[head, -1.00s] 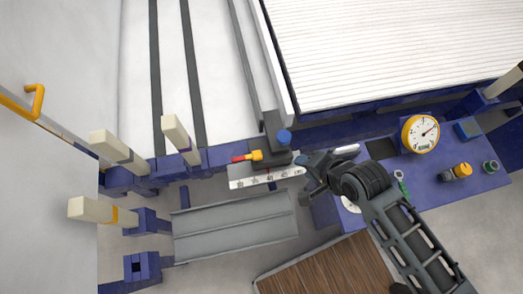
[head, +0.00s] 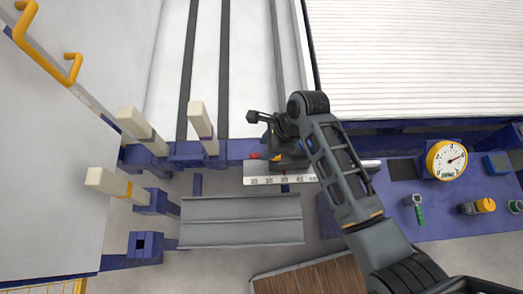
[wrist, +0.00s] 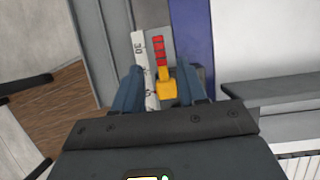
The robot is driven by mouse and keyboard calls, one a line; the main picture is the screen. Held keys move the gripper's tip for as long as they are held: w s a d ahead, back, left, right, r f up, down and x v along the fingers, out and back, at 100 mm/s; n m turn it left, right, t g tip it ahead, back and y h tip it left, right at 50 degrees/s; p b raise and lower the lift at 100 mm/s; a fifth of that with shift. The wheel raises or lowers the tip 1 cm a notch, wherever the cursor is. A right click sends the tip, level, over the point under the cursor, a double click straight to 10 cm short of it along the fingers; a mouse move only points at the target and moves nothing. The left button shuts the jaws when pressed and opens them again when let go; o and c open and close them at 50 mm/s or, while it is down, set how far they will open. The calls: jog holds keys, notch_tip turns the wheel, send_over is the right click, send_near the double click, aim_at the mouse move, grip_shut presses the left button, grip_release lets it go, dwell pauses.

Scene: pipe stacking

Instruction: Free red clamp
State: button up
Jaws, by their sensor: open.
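The red clamp has a red handle (head: 256,156) and a yellow body (head: 278,156). It sits beside the white ruler at the end of the dark rail, partly hidden by my arm in the head view. In the wrist view the red handle (wrist: 159,48) points away and the yellow body (wrist: 166,90) lies between my two blue fingers. My gripper (wrist: 157,72) is open over the clamp; I cannot tell whether a finger touches it. In the head view my gripper (head: 272,148) is above the clamp, its fingertips mostly hidden.
The white ruler (head: 262,181) runs just in front of the clamp. A grey metal trough (head: 240,222) lies below it. Cream posts (head: 108,182) stand at the left. A gauge (head: 446,160) and small tools stand on the blue bench (head: 440,222) at the right.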

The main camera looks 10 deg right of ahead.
aim_at(259, 155)
jog(key=shift+b+x, duration=0.3)
jog(key=shift+x, duration=1.85)
jog(key=shift+d, duration=0.1)
grip_shut()
